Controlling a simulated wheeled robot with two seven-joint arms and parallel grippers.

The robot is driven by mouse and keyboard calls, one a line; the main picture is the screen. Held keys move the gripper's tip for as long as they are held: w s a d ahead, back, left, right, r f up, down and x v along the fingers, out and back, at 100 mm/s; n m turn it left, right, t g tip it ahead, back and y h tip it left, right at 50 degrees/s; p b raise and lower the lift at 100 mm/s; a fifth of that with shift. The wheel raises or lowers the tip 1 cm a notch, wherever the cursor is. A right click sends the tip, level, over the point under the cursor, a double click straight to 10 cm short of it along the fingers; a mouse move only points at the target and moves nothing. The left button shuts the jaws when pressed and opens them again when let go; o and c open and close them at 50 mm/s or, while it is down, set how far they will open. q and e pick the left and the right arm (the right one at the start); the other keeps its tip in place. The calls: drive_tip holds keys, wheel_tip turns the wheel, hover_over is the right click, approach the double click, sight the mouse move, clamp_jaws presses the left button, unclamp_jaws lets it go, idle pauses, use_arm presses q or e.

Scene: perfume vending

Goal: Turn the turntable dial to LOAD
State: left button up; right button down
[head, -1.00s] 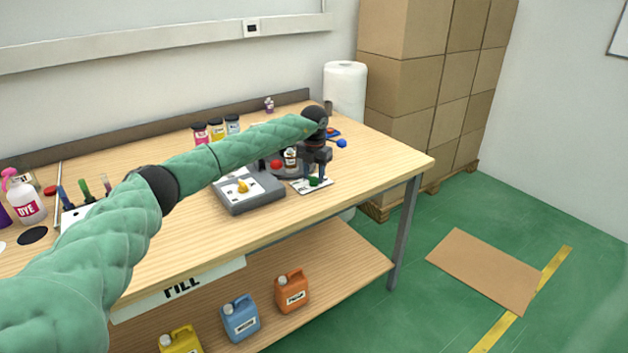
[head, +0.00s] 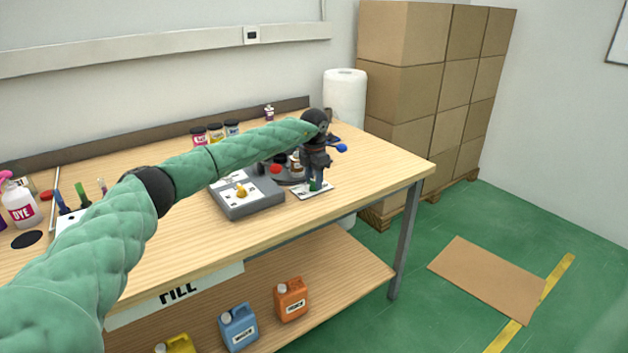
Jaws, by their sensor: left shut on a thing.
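The turntable dial is a green knob (head: 315,186) on a small white plate (head: 300,193) near the front right of the workbench. My left gripper (head: 316,181) points down over the plate and is shut on the green knob. The fingers hide much of the knob, and I cannot read the plate's markings or the dial's setting. The dark round turntable (head: 289,180) is just behind the plate, partly hidden by my left arm and gripper. My right gripper is not in view.
A grey box with a yellow knob (head: 241,191) stands left of the dial plate. Red (head: 275,169) and blue (head: 341,148) balls flank the gripper. Several jars stand behind my arm, and a white paper roll (head: 345,95) behind the gripper. The bench's right end is clear.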

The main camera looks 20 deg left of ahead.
sight(314, 181)
use_arm(q)
drive_tip(key=o, duration=1)
drive_tip(key=shift+r, duration=0.15)
drive_tip(key=shift+r, duration=0.35)
wheel_tip(314, 181, up, 7)
drive_tip(key=shift+f+b, duration=0.1)
drive_tip(key=shift+b, duration=0.55)
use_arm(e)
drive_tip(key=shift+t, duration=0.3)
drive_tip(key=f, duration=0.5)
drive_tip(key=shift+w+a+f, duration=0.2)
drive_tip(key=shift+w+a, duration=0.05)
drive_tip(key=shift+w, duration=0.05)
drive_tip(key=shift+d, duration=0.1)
